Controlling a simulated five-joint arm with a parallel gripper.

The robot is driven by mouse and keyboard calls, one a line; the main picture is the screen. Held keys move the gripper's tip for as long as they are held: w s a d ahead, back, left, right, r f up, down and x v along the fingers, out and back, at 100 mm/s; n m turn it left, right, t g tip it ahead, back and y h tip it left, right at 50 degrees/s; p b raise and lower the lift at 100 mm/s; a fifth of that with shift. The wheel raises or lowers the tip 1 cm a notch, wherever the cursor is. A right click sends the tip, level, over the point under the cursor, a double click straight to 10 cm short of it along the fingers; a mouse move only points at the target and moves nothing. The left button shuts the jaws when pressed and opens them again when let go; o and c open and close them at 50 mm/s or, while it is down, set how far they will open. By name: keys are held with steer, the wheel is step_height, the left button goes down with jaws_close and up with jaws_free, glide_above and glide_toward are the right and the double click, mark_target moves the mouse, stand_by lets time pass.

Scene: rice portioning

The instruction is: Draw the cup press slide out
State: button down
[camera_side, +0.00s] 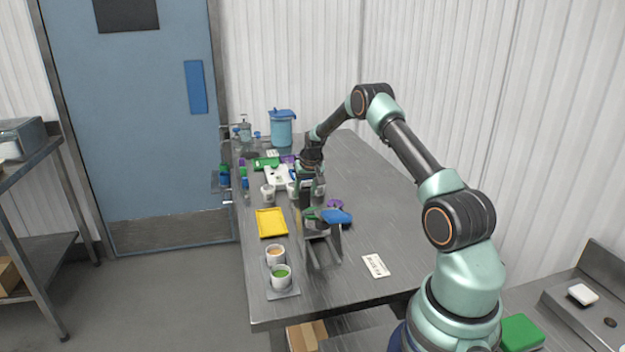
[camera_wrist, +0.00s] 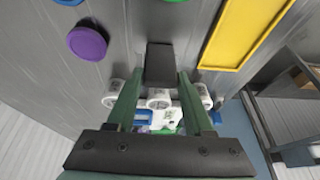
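The cup press (camera_side: 325,247) looks like the grey frame near the table's front, with a blue part (camera_side: 337,216) above it. I cannot make out its slide clearly. My gripper (camera_side: 308,197) points down behind the press, close to the white cups. In the wrist view my gripper (camera_wrist: 160,74) shows two green fingers spread apart. A black block (camera_wrist: 160,55) lies between the fingertips. I cannot tell whether the fingers touch it or whether it belongs to the press.
A yellow tray (camera_side: 258,224) lies left of the press. Two filled cups (camera_side: 278,278) stand at the front left, and a card (camera_side: 376,266) lies at the right. White cups (camera_side: 267,194) and a purple lid (camera_wrist: 87,43) are close by. The table's right side is mostly clear.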

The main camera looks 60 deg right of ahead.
steer(key=shift+w, duration=0.15)
steer(key=shift+w+d, duration=1.65)
steer(key=shift+w, duration=0.1)
steer(key=shift+c, duration=1.6)
jaws_free()
steer(key=shift+s, duration=0.1)
steer(key=shift+r, duration=0.15)
steer(key=v, duration=1.1)
steer(key=shift+a+r, duration=0.2)
steer(key=shift+r, duration=0.15)
steer(key=shift+s, duration=0.1)
